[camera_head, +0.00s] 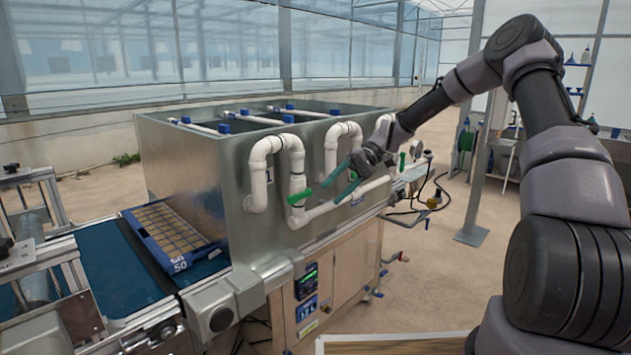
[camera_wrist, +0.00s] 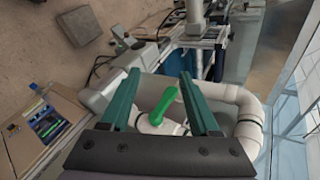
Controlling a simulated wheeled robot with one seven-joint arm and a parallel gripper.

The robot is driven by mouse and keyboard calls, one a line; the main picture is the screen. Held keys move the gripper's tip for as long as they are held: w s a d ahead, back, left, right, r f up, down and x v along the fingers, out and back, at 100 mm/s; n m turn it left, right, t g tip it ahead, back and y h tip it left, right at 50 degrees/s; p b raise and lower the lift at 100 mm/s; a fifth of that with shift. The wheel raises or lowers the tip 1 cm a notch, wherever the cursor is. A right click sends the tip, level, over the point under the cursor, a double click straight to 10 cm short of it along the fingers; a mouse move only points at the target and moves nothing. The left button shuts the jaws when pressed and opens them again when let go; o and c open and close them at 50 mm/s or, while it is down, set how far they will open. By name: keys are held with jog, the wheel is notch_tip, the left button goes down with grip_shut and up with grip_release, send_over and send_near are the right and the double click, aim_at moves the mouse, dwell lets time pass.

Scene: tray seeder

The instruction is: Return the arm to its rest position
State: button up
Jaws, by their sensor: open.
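My gripper (camera_head: 343,178) is at the end of my raised arm, in front of the metal tank's right-hand side and its white pipes. Its two teal fingers are spread apart with nothing between them. In the wrist view the fingers (camera_wrist: 160,95) point toward a green valve handle (camera_wrist: 164,105) on a white pipe, which appears between them. I cannot tell whether they touch it. In the head view a green valve handle (camera_head: 300,197) sits on the pipe left of my gripper. My arm (camera_head: 545,100) reaches in from the right, bent at the elbow.
The metal tank (camera_head: 205,170) stands on a conveyor with a blue belt (camera_head: 120,272). A blue seed tray (camera_head: 170,240) numbered 50 lies partly under it. A control panel (camera_head: 307,290) is below the pipes. A metal post (camera_head: 478,150) stands right; floor between is mostly open.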

jog(key=s+d+r+m+t+h, duration=0.4)
jog(key=s+d+r+t, duration=0.2)
jog(key=s+d+r, duration=0.3)
jog(key=s+d+r+m+t+h, duration=0.3)
jog(key=s+d+r+t, duration=0.4)
jog(key=s+d+r, duration=0.3)
jog(key=s+r+m, duration=0.1)
jog(key=s+r, duration=0.3)
jog(key=s, duration=0.1)
jog(key=shift+s+t+h, duration=0.3)
jog(key=shift+s+h, duration=0.05)
jog(key=shift+h, duration=0.05)
dwell(1.3)
